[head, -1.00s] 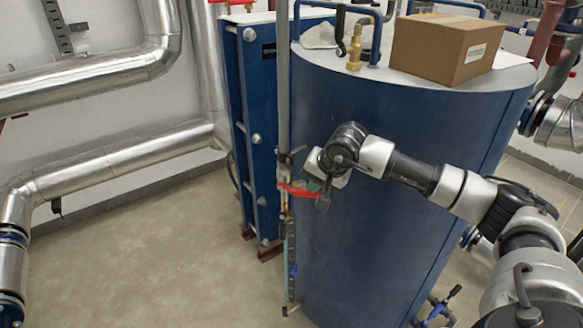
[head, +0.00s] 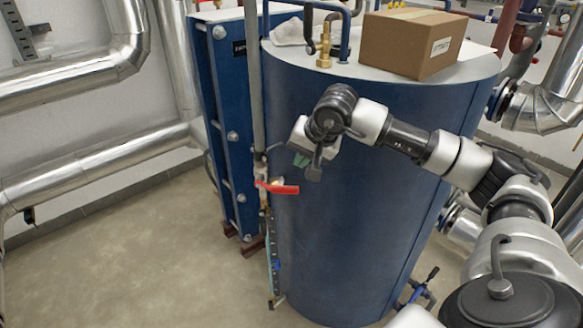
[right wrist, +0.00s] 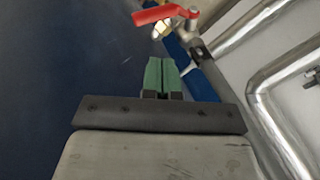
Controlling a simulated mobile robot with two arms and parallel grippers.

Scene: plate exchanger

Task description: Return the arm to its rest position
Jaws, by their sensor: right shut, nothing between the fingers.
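My right gripper (head: 301,160) is shut and empty, with its green fingertips pressed together in front of the blue tank (head: 350,230). In the right wrist view the green fingers (right wrist: 162,76) also show closed with nothing between them. My right arm (head: 410,140) comes in from the lower right, bent across the front of the tank. A red valve handle (head: 279,188) sits on the vertical pipe, below and left of the gripper and apart from it. The handle also shows in the right wrist view (right wrist: 160,14), beyond the fingertips. My left gripper is out of view.
A blue plate exchanger (head: 228,110) stands left of the tank, behind the vertical grey pipe (head: 252,80). A cardboard box (head: 405,45) and a brass fitting (head: 324,48) are on the tank's top. Silver pipes (head: 95,165) run along the left wall. The floor at left (head: 130,260) is clear.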

